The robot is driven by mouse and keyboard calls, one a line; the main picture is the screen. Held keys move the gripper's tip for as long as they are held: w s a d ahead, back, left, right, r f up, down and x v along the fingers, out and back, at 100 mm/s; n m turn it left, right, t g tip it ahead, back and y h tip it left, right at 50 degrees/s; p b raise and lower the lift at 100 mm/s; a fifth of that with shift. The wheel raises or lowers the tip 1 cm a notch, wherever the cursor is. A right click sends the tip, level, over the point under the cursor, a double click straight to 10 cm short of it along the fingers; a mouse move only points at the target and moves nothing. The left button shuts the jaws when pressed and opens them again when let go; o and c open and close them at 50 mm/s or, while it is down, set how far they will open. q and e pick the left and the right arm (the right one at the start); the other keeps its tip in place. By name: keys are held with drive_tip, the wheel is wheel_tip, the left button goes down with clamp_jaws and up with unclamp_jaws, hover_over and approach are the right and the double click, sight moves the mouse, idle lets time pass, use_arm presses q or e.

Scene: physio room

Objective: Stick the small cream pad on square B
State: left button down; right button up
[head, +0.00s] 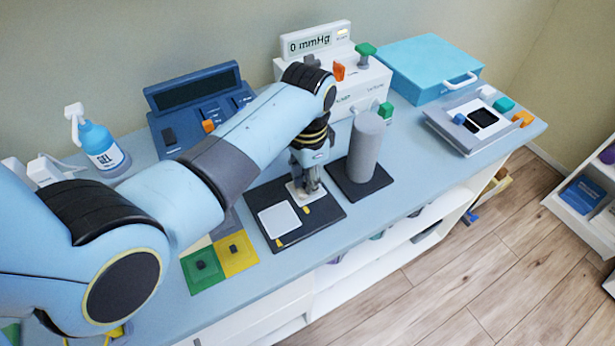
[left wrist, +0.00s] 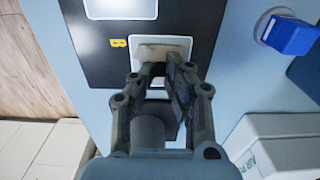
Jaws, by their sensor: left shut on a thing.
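Square B (left wrist: 182,43) is a pale square on a black board, with a yellow letter B beside it in the left wrist view. My left gripper (left wrist: 160,72) is shut at this square. The small cream pad (left wrist: 149,53) shows at its fingertips, over the square and partly hidden by the fingers. I cannot tell whether the pad touches the square. In the head view my left gripper (head: 308,188) points down at the same square (head: 293,192). The other white square (head: 280,220) on the black board (head: 325,213) is bare. My right gripper is not in view.
A grey cylinder (head: 364,150) on a dark base stands close right of my left gripper. Behind are a white mmHg unit (head: 350,92), a blue console (head: 190,100) and a teal case (head: 425,65). Green (head: 205,278) and yellow (head: 240,258) mats lie to the left.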

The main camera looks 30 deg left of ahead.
use_arm(q)
drive_tip(key=shift+s+f+p, duration=0.1)
drive_tip(key=shift+p, duration=0.45)
idle(2.2)
drive_tip(key=shift+p, duration=0.5)
idle(2.3)
drive_tip(key=c, duration=1.3)
unclamp_jaws()
drive_tip(key=shift+r, duration=0.2)
wheel_tip(320, 180, up, 3)
drive_tip(key=p, duration=0.3)
drive_tip(key=shift+f, duration=0.2)
drive_tip(key=shift+r, duration=2.15)
